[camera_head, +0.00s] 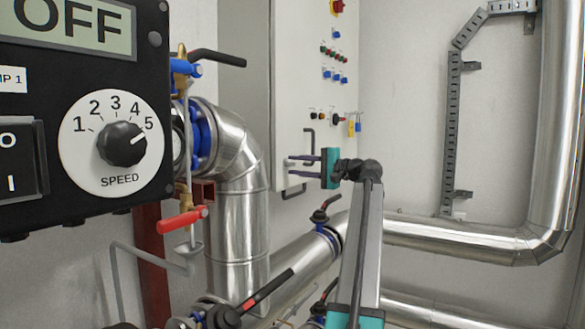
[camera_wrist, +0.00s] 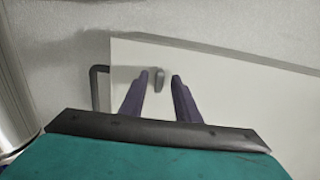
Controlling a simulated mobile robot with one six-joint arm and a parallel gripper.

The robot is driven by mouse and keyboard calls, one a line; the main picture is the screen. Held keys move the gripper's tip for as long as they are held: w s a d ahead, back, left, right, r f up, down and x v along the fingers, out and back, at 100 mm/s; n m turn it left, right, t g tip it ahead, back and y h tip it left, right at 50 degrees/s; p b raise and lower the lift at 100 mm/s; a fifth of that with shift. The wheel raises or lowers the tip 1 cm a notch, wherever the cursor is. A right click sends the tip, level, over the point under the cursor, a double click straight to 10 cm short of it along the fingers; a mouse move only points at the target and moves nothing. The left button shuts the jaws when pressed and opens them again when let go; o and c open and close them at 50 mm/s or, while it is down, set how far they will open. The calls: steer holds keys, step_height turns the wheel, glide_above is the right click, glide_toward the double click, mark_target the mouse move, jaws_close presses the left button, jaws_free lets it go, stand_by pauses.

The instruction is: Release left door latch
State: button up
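The left door latch appears to be a small grey upright knob (camera_wrist: 159,82) on the pale cabinet door in the wrist view. My gripper (camera_wrist: 160,77) is open, with its two dark fingers on either side of the knob. Contact cannot be told. In the head view my gripper (camera_head: 289,166) reaches left across the cabinet front (camera_head: 292,75), and the knob cannot be made out there. A dark bracket handle (camera_wrist: 97,90) stands at the door's left edge in the wrist view.
Shiny insulated pipes (camera_head: 238,185) with blue-collared valves stand left of and below my arm. A red-handled valve (camera_head: 183,219) and a black pump control box (camera_head: 75,170) are near at left. Buttons and a red switch (camera_head: 337,6) sit on the cabinet above my gripper.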

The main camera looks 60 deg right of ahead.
steer(key=s+b, duration=0.1)
steer(key=s, duration=1.2)
steer(key=shift+s+b, duration=0.3)
steer(key=shift+s, duration=0.05)
steer(key=shift+s, duration=0.15)
